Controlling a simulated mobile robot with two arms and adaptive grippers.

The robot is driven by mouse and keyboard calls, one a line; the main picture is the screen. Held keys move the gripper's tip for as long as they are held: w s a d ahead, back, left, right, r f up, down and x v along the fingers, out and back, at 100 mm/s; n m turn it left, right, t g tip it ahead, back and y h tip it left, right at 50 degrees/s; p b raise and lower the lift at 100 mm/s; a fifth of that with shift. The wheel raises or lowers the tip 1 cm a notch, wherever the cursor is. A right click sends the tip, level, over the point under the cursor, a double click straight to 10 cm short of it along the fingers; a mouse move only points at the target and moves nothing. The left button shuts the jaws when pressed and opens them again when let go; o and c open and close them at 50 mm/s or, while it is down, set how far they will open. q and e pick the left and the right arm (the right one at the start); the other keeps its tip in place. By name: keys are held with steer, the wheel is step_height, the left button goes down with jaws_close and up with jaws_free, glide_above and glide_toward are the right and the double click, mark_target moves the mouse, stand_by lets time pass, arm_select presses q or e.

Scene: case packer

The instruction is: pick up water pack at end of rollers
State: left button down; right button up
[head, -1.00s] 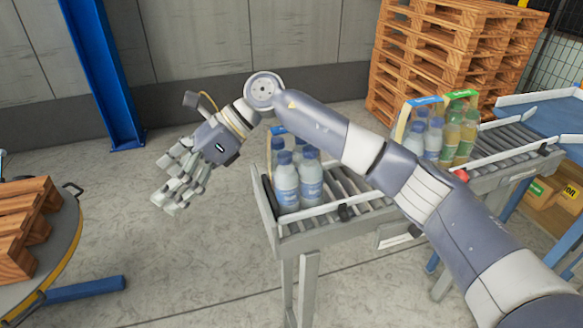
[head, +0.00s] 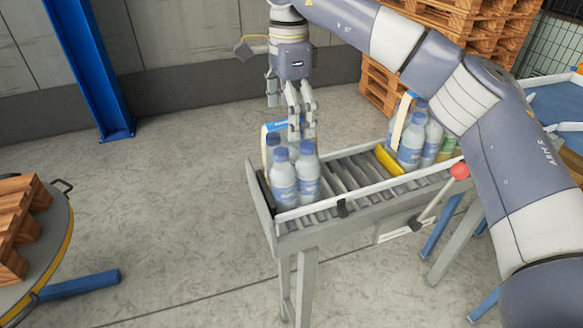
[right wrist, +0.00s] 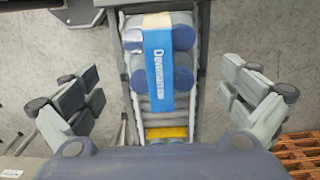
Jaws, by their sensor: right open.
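The water pack (head: 283,187) stands upright at the near left end of the rollers in the head view. It has clear bottles with blue caps and a blue carry band on top. In the right wrist view the pack (right wrist: 172,92) is seen from above, its lettered blue band running between the fingers. My right gripper (head: 298,125) is open and points down just above and behind the pack in the head view. In the right wrist view its fingers (right wrist: 160,100) are spread wide on both sides, apart from the pack. My left gripper is not in view.
The roller conveyor (head: 342,209) has low side rails. A yellow bar (head: 388,159) crosses it, with a second water pack (head: 410,148) behind. A red-knobbed lever (head: 459,170) sticks up at the near side. Wooden pallets (head: 378,84) stand behind; a round table (head: 50,250) is at left.

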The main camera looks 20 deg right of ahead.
mark_target(291, 163)
steer(key=f+p, duration=0.2)
steer(key=f, duration=0.1)
steer(key=f+p, duration=0.1)
steer(key=f, duration=0.1)
steer(key=shift+d+f, duration=0.1)
steer(key=shift+d, duration=0.15)
steer(key=shift+w+f, duration=0.1)
steer(key=shift+f, duration=0.15)
steer(key=c, duration=1.2)
steer(key=shift+r, duration=0.15)
steer(key=shift+c, duration=0.6)
